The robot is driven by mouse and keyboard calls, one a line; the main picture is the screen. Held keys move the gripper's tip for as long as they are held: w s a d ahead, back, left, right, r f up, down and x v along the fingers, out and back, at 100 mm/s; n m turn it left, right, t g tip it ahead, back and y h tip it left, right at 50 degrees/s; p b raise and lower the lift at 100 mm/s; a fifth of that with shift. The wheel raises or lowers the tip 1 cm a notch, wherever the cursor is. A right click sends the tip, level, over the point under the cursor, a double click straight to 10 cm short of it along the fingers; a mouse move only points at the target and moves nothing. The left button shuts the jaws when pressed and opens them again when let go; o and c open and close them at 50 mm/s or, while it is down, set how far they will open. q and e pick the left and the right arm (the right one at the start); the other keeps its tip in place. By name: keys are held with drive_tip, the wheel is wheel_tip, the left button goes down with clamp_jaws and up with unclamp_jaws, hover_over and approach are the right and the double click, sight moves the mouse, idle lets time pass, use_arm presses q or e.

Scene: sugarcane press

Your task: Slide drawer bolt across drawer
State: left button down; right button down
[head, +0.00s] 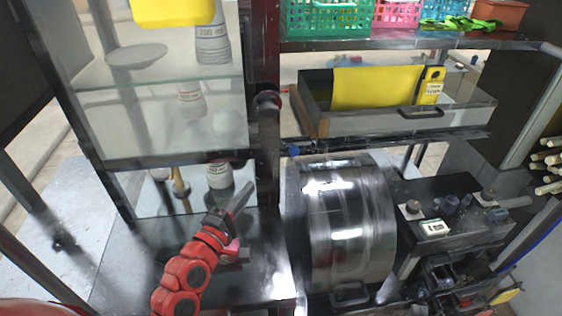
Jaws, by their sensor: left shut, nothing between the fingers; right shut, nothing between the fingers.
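The drawer (465,112) is a metal-fronted tray with a wooden side, under the upper shelf at the right of the head view. It stands pulled out, with its inside showing. A dark handle (421,112) is on its front. A small dark round fitting (267,100) sits on the post left of the drawer; I cannot tell if it is the bolt. My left gripper (240,198) is shut and empty, pointing up and right, over the dark counter, below and left of the drawer. My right gripper is not in view.
A glass-fronted cabinet (160,110) is at upper left. Coloured baskets (325,18) fill the upper shelf. Machine parts (440,215) crowd the lower right.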

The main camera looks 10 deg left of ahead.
use_arm(q)
drive_tip(key=x, duration=0.3)
drive_tip(key=p+x, duration=0.1)
drive_tip(key=x, duration=0.2)
drive_tip(key=p+x, duration=0.1)
drive_tip(key=x, duration=0.2)
drive_tip(key=shift+w+r, duration=0.2)
drive_tip(key=shift+r, duration=0.15)
drive_tip(key=w+d+p, duration=0.2)
drive_tip(key=d, duration=0.1)
drive_tip(key=shift+d, duration=0.25)
drive_tip(key=shift+w, duration=0.1)
